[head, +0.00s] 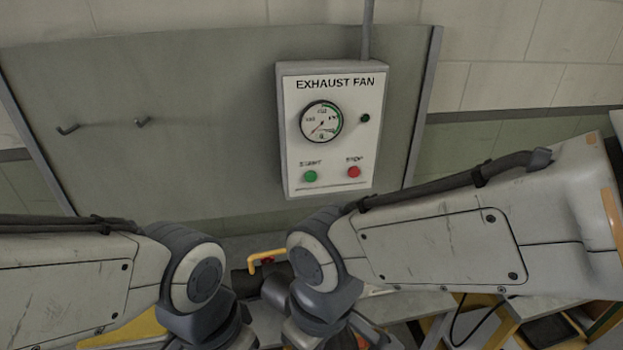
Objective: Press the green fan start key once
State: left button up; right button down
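The exhaust fan control box (333,130) is mounted on a grey-green wall panel, in the upper middle of the head view. The green start key (310,176) is at its lower left, under the label START. The red stop key (353,172) is to its right. A round gauge (321,121) and a small dark green lamp (365,118) sit above the keys. Both my arms reach in at the lower part of the view, below the box and apart from it. Neither gripper's fingers can be seen.
A conduit (367,30) runs up from the box. A yellow handle (266,258) shows low between my arms. A grey bench top (425,305) lies at the lower right. The space before the keys looks clear.

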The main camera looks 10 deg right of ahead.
aim_at(310, 177)
jog(key=k, duration=1.35)
jog(key=z, duration=0.55)
jog(key=i, duration=1.6)
jog(key=u, duration=0.55)
